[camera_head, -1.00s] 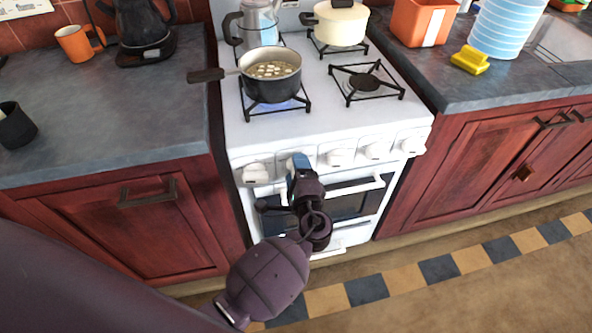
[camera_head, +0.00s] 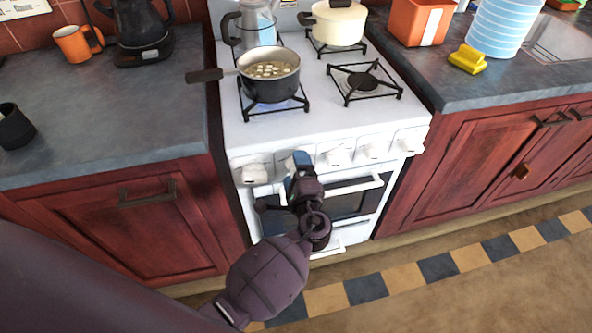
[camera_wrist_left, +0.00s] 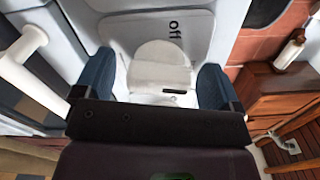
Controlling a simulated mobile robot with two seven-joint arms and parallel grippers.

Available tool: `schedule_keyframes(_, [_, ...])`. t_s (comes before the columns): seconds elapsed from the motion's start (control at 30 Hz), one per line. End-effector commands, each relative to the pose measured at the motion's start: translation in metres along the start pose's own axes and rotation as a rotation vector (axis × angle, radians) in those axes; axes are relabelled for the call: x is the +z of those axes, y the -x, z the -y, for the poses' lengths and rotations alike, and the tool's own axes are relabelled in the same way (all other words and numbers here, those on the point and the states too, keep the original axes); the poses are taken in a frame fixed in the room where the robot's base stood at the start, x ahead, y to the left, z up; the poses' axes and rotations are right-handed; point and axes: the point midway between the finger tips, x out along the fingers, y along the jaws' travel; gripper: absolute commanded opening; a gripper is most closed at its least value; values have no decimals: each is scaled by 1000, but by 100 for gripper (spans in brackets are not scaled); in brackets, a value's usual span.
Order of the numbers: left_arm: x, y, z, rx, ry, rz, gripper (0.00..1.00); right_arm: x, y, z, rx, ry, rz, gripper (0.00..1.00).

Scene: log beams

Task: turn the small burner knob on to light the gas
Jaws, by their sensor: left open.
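The white stove (camera_head: 237,130) has a row of white knobs along its front panel. My left gripper (camera_head: 297,165) is at the second knob from the left, which it partly hides in the head view. In the left wrist view, this white knob (camera_wrist_left: 160,68) sits between the blue fingertips of the left gripper (camera_wrist_left: 155,86). The fingers are open, one on each side, with small gaps visible. The word "off" is printed on the panel beside the knob, and a short dark mark is on the knob. My right gripper is not in view.
A dark saucepan (camera_head: 270,85) stands on the front left burner, with a bluish glow beneath it. The front right burner (camera_head: 364,82) is bare. A cream pot (camera_head: 338,25) stands behind. The oven handle (camera_head: 350,187) runs just below the knobs, close to my gripper.

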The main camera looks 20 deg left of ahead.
Motion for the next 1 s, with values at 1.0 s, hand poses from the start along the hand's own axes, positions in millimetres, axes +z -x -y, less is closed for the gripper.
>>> schedule_keyframes(1.0, [0, 108, 0, 1, 0, 0, 89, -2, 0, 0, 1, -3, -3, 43])
